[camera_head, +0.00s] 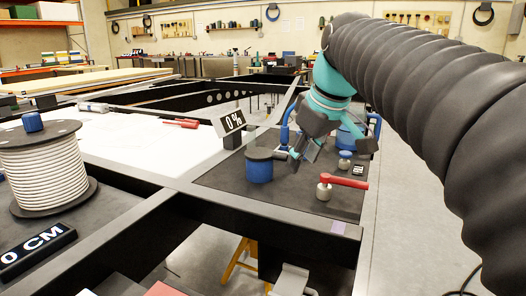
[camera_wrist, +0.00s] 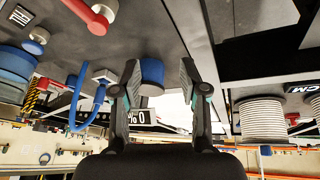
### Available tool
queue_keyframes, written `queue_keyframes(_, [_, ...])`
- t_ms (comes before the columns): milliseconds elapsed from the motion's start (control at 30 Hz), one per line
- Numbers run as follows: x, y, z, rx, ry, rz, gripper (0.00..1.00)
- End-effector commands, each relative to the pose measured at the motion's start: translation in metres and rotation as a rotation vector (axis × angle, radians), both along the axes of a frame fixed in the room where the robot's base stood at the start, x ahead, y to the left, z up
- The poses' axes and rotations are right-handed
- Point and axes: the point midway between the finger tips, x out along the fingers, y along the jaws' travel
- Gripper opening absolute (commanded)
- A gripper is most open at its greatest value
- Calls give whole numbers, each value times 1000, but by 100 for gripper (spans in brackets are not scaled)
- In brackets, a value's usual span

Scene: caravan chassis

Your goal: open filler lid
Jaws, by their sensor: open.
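A short blue cylinder with a dark flat top (camera_head: 259,165) stands on the dark plate, left of my gripper (camera_head: 303,155); it looks like the filler with its lid closed. In the wrist view, which looks turned over, this blue cylinder (camera_wrist: 152,72) shows between the open fingers of my gripper (camera_wrist: 159,80), beyond the tips. My gripper is open and empty, tilted down just right of the cylinder. I cannot tell whether a finger touches it. The lid's hinge or edge detail is too small to make out.
A red-handled valve (camera_head: 342,181) and a small blue knob (camera_head: 345,160) stand to the right. Another blue cylinder (camera_head: 350,137) is partly hidden behind my gripper. A "0 %" sign (camera_head: 233,122) stands behind left. A cable spool (camera_head: 45,167) is at far left.

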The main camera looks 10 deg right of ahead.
Motion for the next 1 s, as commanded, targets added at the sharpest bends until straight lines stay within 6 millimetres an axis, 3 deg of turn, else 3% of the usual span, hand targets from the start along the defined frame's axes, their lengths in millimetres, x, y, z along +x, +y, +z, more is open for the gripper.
queue_keyframes(33, [15, -3, 11, -7, -1, 42, 43])
queue_keyframes(233, [58, -12, 50, -42, -14, 229, 43])
queue_keyframes(533, [89, -22, 76, -78, -36, 413, 43])
queue_keyframes(767, [95, -21, 68, -83, -38, 441, 43])
queue_keyframes(1000, [109, -12, 31, -82, -38, 439, 43])
